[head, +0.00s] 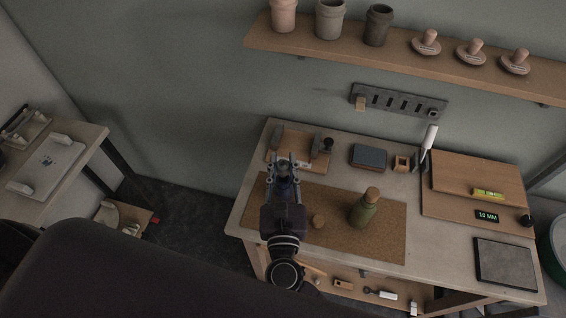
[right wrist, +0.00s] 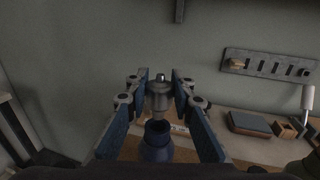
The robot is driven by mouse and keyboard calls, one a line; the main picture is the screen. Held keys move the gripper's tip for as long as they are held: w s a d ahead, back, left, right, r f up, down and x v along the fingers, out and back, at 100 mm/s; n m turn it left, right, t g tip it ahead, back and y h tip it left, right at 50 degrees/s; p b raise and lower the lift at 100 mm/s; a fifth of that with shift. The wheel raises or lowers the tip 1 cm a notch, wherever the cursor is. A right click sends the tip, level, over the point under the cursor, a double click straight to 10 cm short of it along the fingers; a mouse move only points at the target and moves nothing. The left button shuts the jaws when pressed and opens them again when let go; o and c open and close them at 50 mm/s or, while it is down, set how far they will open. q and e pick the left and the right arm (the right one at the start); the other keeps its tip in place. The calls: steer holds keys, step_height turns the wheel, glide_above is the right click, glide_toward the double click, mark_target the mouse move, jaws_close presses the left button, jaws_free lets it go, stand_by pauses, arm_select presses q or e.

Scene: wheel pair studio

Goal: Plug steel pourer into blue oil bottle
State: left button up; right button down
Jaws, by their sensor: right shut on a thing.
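My right gripper (head: 284,172) is over the left end of the cork mat. In the right wrist view its fingers (right wrist: 160,98) are closed on the steel pourer (right wrist: 160,92), a grey metal piece with a small bright tip, held roughly upright. The blue oil bottle (right wrist: 156,148) stands just below it with its dark mouth showing. The pourer's lower end is close to the mouth; I cannot tell whether they touch. In the head view the bottle (head: 285,188) is mostly hidden by the gripper. My left gripper is not in view.
Behind are a wooden board (head: 284,157) with small dark items and a blue-grey block (head: 368,157). A wall shelf (head: 395,60) holds jars.

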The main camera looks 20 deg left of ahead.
mark_target(283, 176)
steer(key=shift+f, duration=0.15)
steer(key=shift+f+b, duration=1.25)
steer(key=shift+f, duration=0.1)
steer(key=c, duration=1.6)
jaws_free()
steer(key=v, duration=1.2)
